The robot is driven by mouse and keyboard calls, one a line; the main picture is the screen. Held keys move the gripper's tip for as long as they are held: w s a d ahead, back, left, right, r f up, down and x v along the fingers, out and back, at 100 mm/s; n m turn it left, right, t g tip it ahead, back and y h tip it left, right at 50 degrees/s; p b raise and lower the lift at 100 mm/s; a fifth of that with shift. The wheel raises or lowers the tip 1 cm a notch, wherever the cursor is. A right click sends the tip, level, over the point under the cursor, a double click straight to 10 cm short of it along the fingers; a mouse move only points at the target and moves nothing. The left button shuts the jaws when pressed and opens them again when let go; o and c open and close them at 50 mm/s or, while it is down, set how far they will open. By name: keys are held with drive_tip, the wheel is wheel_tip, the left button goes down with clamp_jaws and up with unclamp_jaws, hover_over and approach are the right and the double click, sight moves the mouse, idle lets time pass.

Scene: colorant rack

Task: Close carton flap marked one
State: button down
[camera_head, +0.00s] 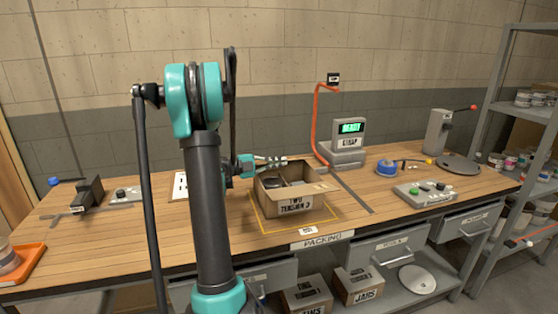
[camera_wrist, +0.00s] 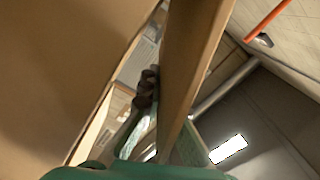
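The open carton (camera_head: 290,205) stands on the bench with dark contents inside. Lettering on its front side seems to read "TWO"; a mark "one" is not legible on any flap. One flap (camera_head: 315,190) sticks outward at the right. My gripper (camera_head: 272,162) is at the carton's back left edge, just above it, pointing right. In the wrist view, a cardboard panel (camera_wrist: 190,60) stands nearly edge-on close to a dark fingertip and a teal finger, and a larger cardboard surface (camera_wrist: 60,70) fills the left. Contact and finger spacing cannot be made out.
A yellow outline surrounds the carton on the bench (camera_head: 100,220). Behind it stands a scale (camera_head: 345,150) with a green display and a red hose (camera_head: 314,125). A button box (camera_head: 425,193) and blue tape roll (camera_head: 387,168) lie to the right. My arm hides part of the left bench.

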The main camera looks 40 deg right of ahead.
drive_tip(key=c, duration=2.3)
unclamp_jaws()
drive_tip(key=shift+f, duration=0.1)
drive_tip(key=o, duration=0.5)
drive_tip(key=shift+o, duration=0.2)
drive_tip(key=shift+a, duration=0.1)
drive_tip(key=v, duration=1.2)
